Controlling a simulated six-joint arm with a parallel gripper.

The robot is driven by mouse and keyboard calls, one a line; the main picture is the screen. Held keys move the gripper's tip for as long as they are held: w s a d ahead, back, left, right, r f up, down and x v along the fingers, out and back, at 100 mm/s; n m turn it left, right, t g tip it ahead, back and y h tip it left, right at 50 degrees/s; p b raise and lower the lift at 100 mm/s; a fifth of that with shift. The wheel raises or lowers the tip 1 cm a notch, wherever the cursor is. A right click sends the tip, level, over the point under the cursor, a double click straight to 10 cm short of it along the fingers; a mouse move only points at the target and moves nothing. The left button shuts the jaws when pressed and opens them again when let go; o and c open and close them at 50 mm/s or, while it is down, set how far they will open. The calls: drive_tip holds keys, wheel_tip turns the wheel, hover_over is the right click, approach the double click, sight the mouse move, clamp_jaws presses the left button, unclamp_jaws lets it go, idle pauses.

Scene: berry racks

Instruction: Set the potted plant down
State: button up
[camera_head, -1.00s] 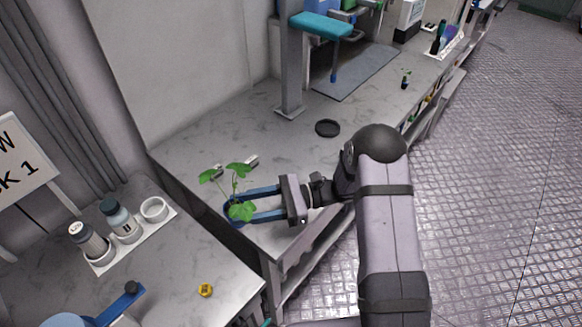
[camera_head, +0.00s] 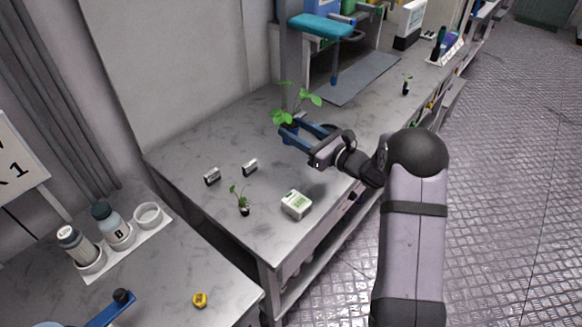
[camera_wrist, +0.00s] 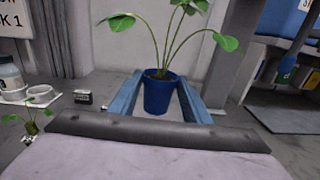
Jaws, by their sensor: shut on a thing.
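The potted plant, a blue pot (camera_wrist: 159,95) with long stems and green leaves, is between the two blue fingers of my gripper (camera_wrist: 160,92) in the wrist view. My gripper is shut on the pot, which looks upright. In the head view the plant's leaves (camera_head: 293,112) and my gripper (camera_head: 305,137) are over the grey bench (camera_head: 190,145), toward the back wall and near a grey post. I cannot tell whether the pot touches the bench. The fingers partly hide the pot in the head view.
A white tray with bottles (camera_head: 118,232) and a yellow item (camera_head: 200,299) are on the side bench. Bare bench lies left of my gripper.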

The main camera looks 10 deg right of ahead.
drive_tip(key=shift+f+p, duration=0.7)
drive_tip(key=shift+f, duration=2.2)
drive_tip(key=shift+f, duration=0.1)
wheel_tip(320, 180, down, 3)
drive_tip(key=shift+f+p, duration=0.15)
drive_tip(key=shift+p, duration=0.3)
drive_tip(key=shift+f, duration=0.35)
drive_tip(key=shift+f+b, duration=0.25)
drive_tip(key=shift+b, duration=0.05)
drive_tip(key=o, duration=1.1)
drive_tip(key=shift+r, duration=0.1)
drive_tip(key=shift+c, duration=0.2)
